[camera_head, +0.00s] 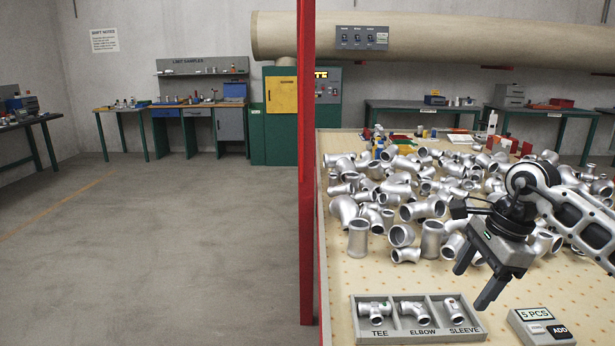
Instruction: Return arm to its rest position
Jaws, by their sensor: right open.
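My right gripper (478,284) hangs over the front right of the perforated work table (341,270), its arm coming in from the right edge. Its two dark fingers point down and stand apart, with nothing between them. It is above and just behind the right end of the sample tray. My left gripper is out of view. A large heap of silver pipe castings (422,210) lies behind the gripper, and the arm and gripper body hide part of it.
The sample tray (420,332) has compartments labelled TEE, ELBOW and SLEEVE, each with a casting. A counter box (541,328) reading 5 PCS stands to its right. A red post (307,170) rises at the table's left edge. The floor (150,260) to the left is clear.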

